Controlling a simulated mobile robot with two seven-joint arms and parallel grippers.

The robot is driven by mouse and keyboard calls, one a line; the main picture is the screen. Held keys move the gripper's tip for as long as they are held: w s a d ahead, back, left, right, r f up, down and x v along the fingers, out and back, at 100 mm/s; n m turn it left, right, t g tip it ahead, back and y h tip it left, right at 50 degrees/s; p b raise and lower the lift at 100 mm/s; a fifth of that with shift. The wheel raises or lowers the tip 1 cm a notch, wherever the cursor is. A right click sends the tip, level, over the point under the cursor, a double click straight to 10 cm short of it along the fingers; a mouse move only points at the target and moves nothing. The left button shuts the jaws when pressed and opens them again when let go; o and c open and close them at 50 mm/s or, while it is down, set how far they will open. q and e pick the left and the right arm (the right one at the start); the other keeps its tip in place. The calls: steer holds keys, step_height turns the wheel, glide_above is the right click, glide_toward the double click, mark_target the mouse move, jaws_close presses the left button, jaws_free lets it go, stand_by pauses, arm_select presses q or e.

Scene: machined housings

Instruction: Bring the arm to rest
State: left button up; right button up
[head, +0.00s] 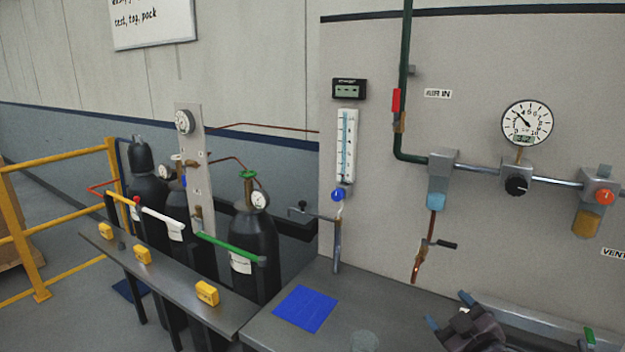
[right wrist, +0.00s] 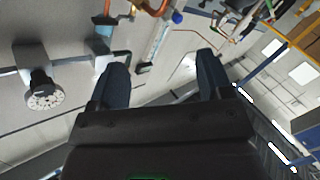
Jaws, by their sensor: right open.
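My right gripper (head: 450,318) shows at the bottom of the head view, low in front of the wall panel and over the grey bench. Its two blue-tipped fingers also show in the right wrist view (right wrist: 160,85). They stand wide apart, with nothing between them. My left gripper is in neither view.
The grey bench (head: 262,330) carries a blue mat (head: 305,308). Gas cylinders (head: 255,245) stand at left behind a rail with yellow blocks (head: 207,292). The wall panel (head: 460,80) holds a gauge (head: 527,123), a flow tube (head: 346,145) and pipework with a black knob (head: 516,186).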

steer(key=s+f+m, duration=0.1)
steer(key=s+f, duration=0.3)
steer(key=s+f+m+g, duration=0.1)
steer(key=s+f+m, duration=0.1)
steer(key=f, duration=0.3)
steer(key=s+f+m+h, duration=0.1)
steer(key=s+f+m, duration=0.1)
steer(key=s+f, duration=0.3)
steer(key=shift+s+d+f+g, duration=0.15)
steer(key=shift+s+f+g, duration=0.15)
steer(key=shift+g, duration=0.1)
steer(key=s+f+m+g+h, duration=0.1)
steer(key=s+f+m+g, duration=0.1)
steer(key=s+f, duration=0.7)
steer(key=s+g, duration=0.1)
steer(key=s, duration=0.3)
steer(key=shift+s+d+f+m+h, duration=0.15)
steer(key=shift+d+f+m+h, duration=0.15)
